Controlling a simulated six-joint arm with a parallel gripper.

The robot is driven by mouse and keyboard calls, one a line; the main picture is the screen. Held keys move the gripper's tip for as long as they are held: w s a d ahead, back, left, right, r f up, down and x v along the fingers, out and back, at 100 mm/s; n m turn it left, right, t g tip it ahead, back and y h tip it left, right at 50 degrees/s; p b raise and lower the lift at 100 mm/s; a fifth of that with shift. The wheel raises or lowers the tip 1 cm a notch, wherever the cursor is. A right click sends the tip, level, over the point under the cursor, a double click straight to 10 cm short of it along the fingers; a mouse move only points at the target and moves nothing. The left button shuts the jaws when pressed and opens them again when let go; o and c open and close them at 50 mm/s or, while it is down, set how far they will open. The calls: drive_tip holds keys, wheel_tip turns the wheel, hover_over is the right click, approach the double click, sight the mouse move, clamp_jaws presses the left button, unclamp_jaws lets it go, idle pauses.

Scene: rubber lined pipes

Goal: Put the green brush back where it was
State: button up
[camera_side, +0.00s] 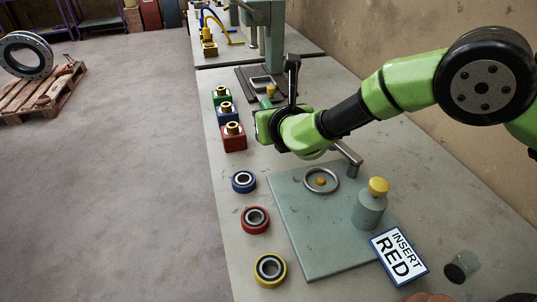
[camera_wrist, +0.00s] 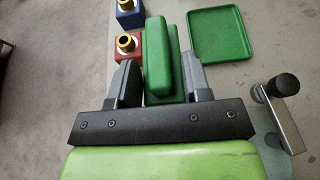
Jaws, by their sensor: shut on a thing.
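The green brush (camera_wrist: 158,58) is between the two dark fingers of my gripper (camera_wrist: 158,80) in the wrist view. It is a long green block with a second green part beside and below it, reaching beyond the fingertips. My gripper is shut on it. In the side view my gripper (camera_side: 268,120) is over the bench beside the red block, and the brush is mostly hidden there. A flat, rimmed green tray (camera_wrist: 217,36) lies empty on the bench, ahead and to the right of the brush in the wrist view.
Blue (camera_side: 225,109) and red (camera_side: 233,138) blocks with brass tops stand along the bench's left edge. Blue, red and yellow (camera_side: 258,277) rings lie nearer. A grey-green plate (camera_side: 311,253) carries a yellow-topped weight (camera_side: 371,207). A black-knobbed crank (camera_wrist: 284,110) stands right in the wrist view.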

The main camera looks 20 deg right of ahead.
drive_tip(key=shift+w+d+r, duration=0.1)
drive_tip(key=shift+w+r, duration=0.15)
drive_tip(key=shift+w, duration=0.35)
drive_tip(key=shift+w+f, duration=0.1)
drive_tip(key=shift+w, duration=0.1)
wheel_tip(320, 180, down, 10)
drive_tip(key=shift+w+r, duration=0.1)
drive_tip(key=shift+r, duration=0.15)
drive_tip(key=shift+f, duration=0.15)
drive_tip(key=o, duration=1)
drive_tip(key=shift+o, duration=0.2)
